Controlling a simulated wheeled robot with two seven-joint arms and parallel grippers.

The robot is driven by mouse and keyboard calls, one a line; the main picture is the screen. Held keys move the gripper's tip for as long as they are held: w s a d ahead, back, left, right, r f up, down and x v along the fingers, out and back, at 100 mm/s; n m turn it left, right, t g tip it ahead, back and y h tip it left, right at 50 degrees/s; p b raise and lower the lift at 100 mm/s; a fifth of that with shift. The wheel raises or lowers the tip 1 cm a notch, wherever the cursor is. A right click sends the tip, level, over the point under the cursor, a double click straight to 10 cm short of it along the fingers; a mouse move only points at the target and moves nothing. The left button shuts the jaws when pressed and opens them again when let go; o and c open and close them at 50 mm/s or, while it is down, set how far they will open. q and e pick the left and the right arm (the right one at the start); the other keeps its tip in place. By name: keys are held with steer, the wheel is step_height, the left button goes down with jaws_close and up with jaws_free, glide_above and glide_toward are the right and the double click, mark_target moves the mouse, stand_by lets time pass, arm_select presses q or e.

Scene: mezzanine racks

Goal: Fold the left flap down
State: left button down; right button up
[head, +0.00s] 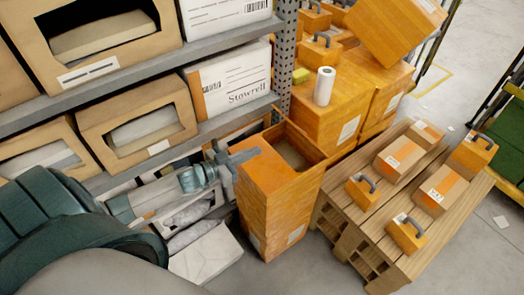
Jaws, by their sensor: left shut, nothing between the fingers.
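A tall orange cardboard box (282,213) stands on the floor at the middle of the head view, with its top partly open. Its left flap (268,176) looks to lie low across the left part of the top. A dark opening (292,153) shows to the right of it. My left gripper (248,155) reaches in from the left, shut and empty. Its fingers are at the back left edge of the flap; whether they touch it I cannot tell. My right gripper is not in view.
Steel shelves (231,122) with cartons stand at the left and back, close to my left arm. A wooden pallet (348,222) with several small orange boxes is at the right. Stacked cartons (334,112) with a white roll (324,86) stand behind. Bare floor lies in front.

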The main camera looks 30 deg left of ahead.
arm_select(q)
steer(key=shift+v, duration=1.4)
steer(key=shift+r, duration=0.15)
